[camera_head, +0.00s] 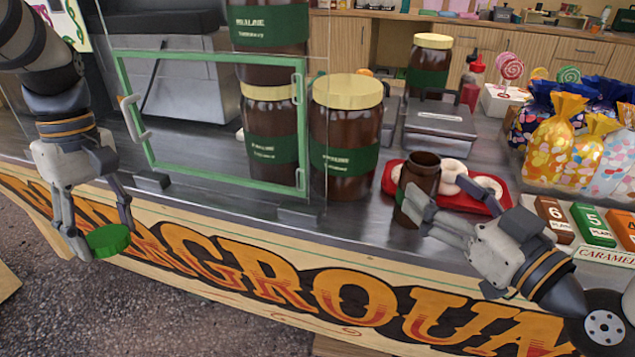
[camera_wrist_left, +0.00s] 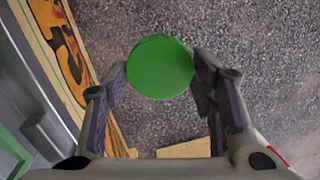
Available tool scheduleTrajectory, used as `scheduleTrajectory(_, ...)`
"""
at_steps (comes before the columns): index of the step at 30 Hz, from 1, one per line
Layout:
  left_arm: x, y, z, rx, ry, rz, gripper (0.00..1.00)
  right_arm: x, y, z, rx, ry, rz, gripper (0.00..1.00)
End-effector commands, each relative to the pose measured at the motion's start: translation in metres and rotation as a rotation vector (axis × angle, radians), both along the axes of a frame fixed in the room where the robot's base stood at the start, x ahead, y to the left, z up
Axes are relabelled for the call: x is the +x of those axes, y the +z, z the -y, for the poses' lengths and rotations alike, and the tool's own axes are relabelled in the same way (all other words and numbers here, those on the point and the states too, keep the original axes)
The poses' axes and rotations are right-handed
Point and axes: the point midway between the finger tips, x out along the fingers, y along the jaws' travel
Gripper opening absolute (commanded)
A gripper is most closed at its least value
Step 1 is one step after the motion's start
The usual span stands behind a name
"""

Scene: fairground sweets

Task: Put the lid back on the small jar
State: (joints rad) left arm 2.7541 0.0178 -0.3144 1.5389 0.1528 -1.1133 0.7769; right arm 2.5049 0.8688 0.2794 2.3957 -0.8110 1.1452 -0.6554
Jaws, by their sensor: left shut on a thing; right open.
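The green lid (camera_head: 109,240) is a round disc between the fingertips of my left gripper (camera_head: 101,236). My left gripper is shut on it and holds it in front of the counter, at the left. The lid also shows in the left wrist view (camera_wrist_left: 160,68), with its flat face to the camera. The small jar (camera_head: 422,170) is dark brown, upright and without a lid, near the counter's front edge. My right gripper (camera_head: 420,208) is open, with its fingers at the jar's lower part. They hide some of the jar, and I cannot tell whether they touch it.
A red tray (camera_head: 389,178) with white rings lies right behind the small jar. A large brown jar (camera_head: 343,150) with a cream lid stands left of it. A green-framed glass panel (camera_head: 224,187) stands between the lid and the jar. Sweet bags (camera_head: 553,137) stand right.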

Motion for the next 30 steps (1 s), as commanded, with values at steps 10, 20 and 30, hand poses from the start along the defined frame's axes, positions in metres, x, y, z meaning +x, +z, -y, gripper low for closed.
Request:
scheduleTrajectory(10, 0.000, -0.002, 0.000, 0.000, 0.000, -0.002, 0.41, 0.005, 0.000, -0.002, -0.001, 0.000, 0.000, 0.73)
scheduleTrajectory(20, 0.000, -0.019, 0.000, 0.000, 0.000, -0.026, 0.41, 0.047, -0.002, -0.021, -0.001, 0.001, 0.000, 0.73)
scheduleTrajectory(30, 0.000, -0.018, 0.000, 0.001, 0.000, -0.025, 0.41, 0.048, 0.000, -0.022, 0.000, 0.001, 0.002, 0.73)
